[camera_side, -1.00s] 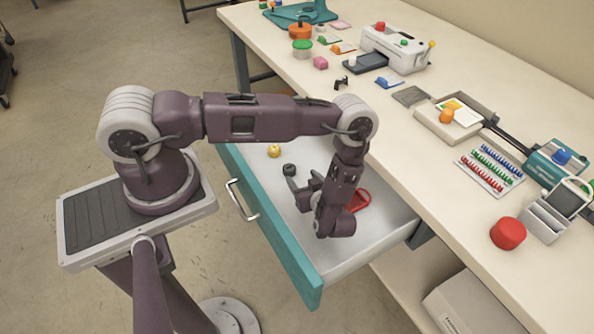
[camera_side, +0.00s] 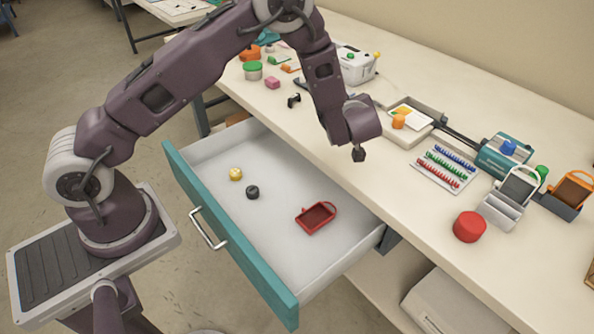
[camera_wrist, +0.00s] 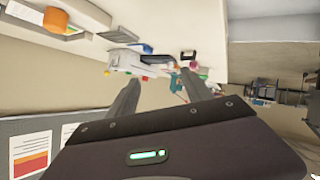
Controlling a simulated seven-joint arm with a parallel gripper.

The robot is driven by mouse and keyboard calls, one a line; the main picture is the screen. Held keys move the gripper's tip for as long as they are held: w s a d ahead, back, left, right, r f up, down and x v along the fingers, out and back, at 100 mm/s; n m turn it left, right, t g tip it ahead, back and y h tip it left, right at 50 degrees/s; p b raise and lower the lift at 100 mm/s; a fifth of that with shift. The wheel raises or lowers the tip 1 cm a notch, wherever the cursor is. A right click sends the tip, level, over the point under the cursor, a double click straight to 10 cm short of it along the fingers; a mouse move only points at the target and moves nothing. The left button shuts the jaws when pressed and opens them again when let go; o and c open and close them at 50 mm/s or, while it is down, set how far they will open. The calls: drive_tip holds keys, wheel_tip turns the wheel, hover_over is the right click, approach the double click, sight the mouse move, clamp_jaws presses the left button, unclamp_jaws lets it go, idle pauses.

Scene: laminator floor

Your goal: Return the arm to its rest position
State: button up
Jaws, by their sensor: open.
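My arm is raised over the table's front edge in the side view, bent at the elbow, with the wrist hanging down. My gripper (camera_side: 358,153) is seen nearly edge-on there, above the bench and clear of the drawer. In the wrist view the two fingers of my gripper (camera_wrist: 160,100) stand apart with nothing between them. The open drawer (camera_side: 290,185) below holds a red tray-like piece (camera_side: 316,217), a black round piece (camera_side: 252,192) and a yellow round piece (camera_side: 236,174).
On the bench (camera_side: 400,190) are a red cylinder (camera_side: 469,226), a rack of coloured combs (camera_side: 445,167), a teal device (camera_side: 505,155), a white machine (camera_side: 355,66) and a grey holder (camera_side: 508,200). The teal-fronted drawer juts out beside my base. The air above the drawer is free.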

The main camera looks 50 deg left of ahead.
drive_tip(key=w+d+r+m+t+h, duration=0.1)
drive_tip(key=d+r+m+t+h, duration=0.1)
drive_tip(key=d+r+h, duration=0.35)
drive_tip(key=w+d+r+m+t+h, duration=0.1)
drive_tip(key=d+r+m+t+h, duration=0.1)
drive_tip(key=r, duration=0.7)
drive_tip(key=s+d+r+m+h, duration=0.4)
drive_tip(key=s+d+r+m, duration=0.2)
drive_tip(key=s+r, duration=0.4)
drive_tip(key=s+a+f+m+g, duration=0.2)
drive_tip(key=s, duration=0.8)
drive_tip(key=s+a+f+m+g, duration=0.1)
drive_tip(key=s+a, duration=0.1)
drive_tip(key=s, duration=0.8)
drive_tip(key=s+a+f+m+g+y, duration=0.1)
drive_tip(key=s+a+f+m+g, duration=0.1)
drive_tip(key=s, duration=0.8)
drive_tip(key=shift+a+f+m+g, duration=0.15)
drive_tip(key=shift+f+m+g, duration=0.15)
